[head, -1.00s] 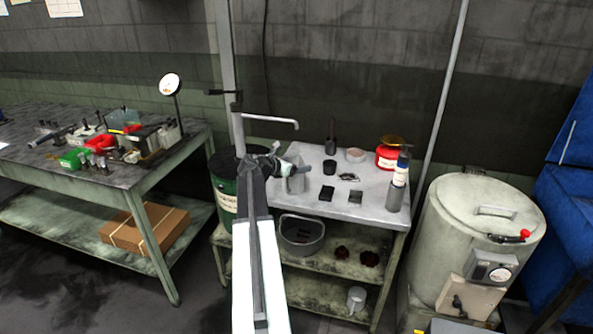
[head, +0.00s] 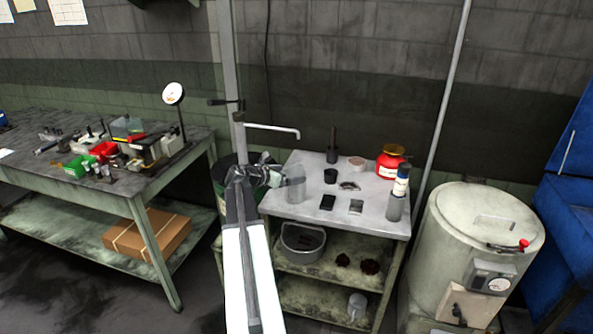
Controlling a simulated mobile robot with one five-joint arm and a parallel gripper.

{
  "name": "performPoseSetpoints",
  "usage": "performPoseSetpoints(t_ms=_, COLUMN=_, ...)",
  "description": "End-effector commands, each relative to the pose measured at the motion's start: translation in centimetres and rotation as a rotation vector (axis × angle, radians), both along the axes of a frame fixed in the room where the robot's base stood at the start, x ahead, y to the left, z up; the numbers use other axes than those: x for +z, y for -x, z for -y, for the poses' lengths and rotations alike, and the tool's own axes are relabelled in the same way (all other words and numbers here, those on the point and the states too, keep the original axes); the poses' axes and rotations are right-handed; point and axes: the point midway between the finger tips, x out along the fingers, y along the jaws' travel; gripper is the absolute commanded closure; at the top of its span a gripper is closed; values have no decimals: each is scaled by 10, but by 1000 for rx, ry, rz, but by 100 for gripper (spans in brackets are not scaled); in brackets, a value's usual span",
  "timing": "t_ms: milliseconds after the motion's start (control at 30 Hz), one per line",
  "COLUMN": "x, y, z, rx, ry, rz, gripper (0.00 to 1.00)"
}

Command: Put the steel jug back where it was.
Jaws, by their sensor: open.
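A grey steel-looking jug (head: 296,190) stands upright on the left part of the small bench's top (head: 330,213). My gripper (head: 279,176) is open and just left of the jug, near its upper part. At this size I cannot tell whether a fingertip touches the jug. My arm runs up from the bottom of the view and hides some of the bench's left edge.
A dark cup (head: 331,176), a red can (head: 390,163) and a grey cylinder (head: 396,207) stand on the bench top. A large drum (head: 480,240) stands right.

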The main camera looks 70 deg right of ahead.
Motion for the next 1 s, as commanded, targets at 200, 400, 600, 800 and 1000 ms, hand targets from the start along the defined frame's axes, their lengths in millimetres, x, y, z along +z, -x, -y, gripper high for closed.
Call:
performPoseSetpoints(t_ms=200, x=21, y=-16, z=-40, rx=2, ry=0, rz=1, gripper=2)
performPoseSetpoints(t_ms=400, x=23, y=-21, z=-51, rx=1, ry=0, rz=1, gripper=2)
performPoseSetpoints(t_ms=600, x=23, y=-21, z=-51, rx=0, ry=0, rz=1, gripper=2)
performPoseSetpoints(t_ms=800, x=9, y=-57, z=-83, rx=-8, ry=-18, rz=133, gripper=2)
performPoseSetpoints(t_ms=1000, x=-50, y=-185, z=-246, rx=-139, ry=-184, rz=646, gripper=2)
